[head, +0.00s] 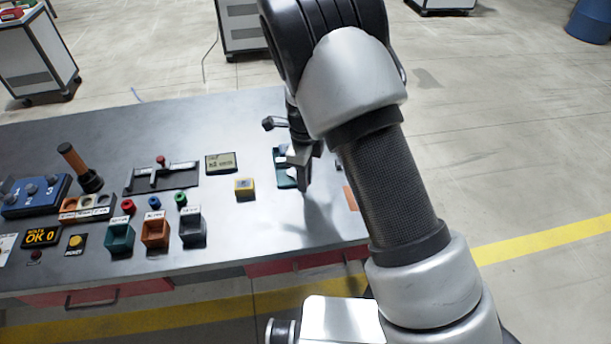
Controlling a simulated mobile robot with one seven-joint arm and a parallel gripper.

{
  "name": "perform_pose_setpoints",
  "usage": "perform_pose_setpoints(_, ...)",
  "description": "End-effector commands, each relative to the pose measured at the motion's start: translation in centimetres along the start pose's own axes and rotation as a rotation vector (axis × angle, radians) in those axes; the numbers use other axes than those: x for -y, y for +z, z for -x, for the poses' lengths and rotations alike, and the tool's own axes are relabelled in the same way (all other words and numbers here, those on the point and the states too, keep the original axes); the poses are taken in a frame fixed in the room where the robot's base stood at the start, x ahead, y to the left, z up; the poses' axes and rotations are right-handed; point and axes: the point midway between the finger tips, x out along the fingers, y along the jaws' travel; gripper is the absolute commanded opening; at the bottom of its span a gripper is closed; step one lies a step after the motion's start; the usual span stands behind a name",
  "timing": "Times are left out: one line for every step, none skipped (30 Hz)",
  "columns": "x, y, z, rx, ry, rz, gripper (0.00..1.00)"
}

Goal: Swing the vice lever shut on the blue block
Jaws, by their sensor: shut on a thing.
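My gripper (303,180) points down over the teal vice (286,181) near the right end of the bench. It is shut on what appears to be the vice lever, which is mostly hidden by the fingers. A small pale blue patch shows on the vice beside the gripper; I cannot tell whether it is the blue block. How far the lever is swung, and whether it touches the block, cannot be seen.
The grey bench (262,222) is clear around a yellow button box (245,188). Further left are a lever plate (152,181), a small display (221,163), several coloured bins, a blue numbered box (36,196) and an orange-handled stick (73,159). Open floor lies to the right.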

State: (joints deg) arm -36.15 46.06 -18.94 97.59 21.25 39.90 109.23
Motion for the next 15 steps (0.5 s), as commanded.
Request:
perform_pose_setpoints(-0.24, 0.23, -0.01, 0.002, 0.004, 0.002, 0.00)
perform_pose_setpoints(-0.24, 0.23, -0.02, 0.002, 0.004, 0.002, 0.00)
perform_pose_setpoints(-0.25, 0.24, -0.02, 0.002, 0.004, 0.003, 0.00)
perform_pose_setpoints(-0.25, 0.25, -0.02, 0.002, 0.004, 0.003, 0.00)
perform_pose_setpoints(-0.26, 0.25, -0.02, 0.002, 0.004, 0.003, 0.00)
perform_pose_setpoints(-0.26, 0.26, -0.02, 0.002, 0.005, 0.003, 0.00)
perform_pose_setpoints(-0.27, 0.27, -0.02, 0.003, 0.005, 0.003, 0.00)
perform_pose_setpoints(-0.27, 0.27, -0.02, 0.003, 0.005, 0.004, 0.20)
perform_pose_setpoints(-0.28, 0.28, -0.02, 0.003, 0.005, 0.004, 0.27)
perform_pose_setpoints(-0.28, 0.28, -0.02, 0.002, 0.005, 0.004, 0.32)
perform_pose_setpoints(-0.26, 0.27, -0.02, 0.002, 0.005, 0.004, 0.37)
perform_pose_setpoints(-0.24, 0.24, -0.02, 0.002, 0.004, 0.004, 0.37)
perform_pose_setpoints(-0.22, 0.22, -0.02, 0.002, 0.004, 0.004, 0.37)
perform_pose_setpoints(-0.20, 0.20, -0.02, 0.002, 0.003, 0.003, 0.37)
perform_pose_setpoints(-0.18, 0.18, -0.02, 0.002, 0.003, 0.003, 0.37)
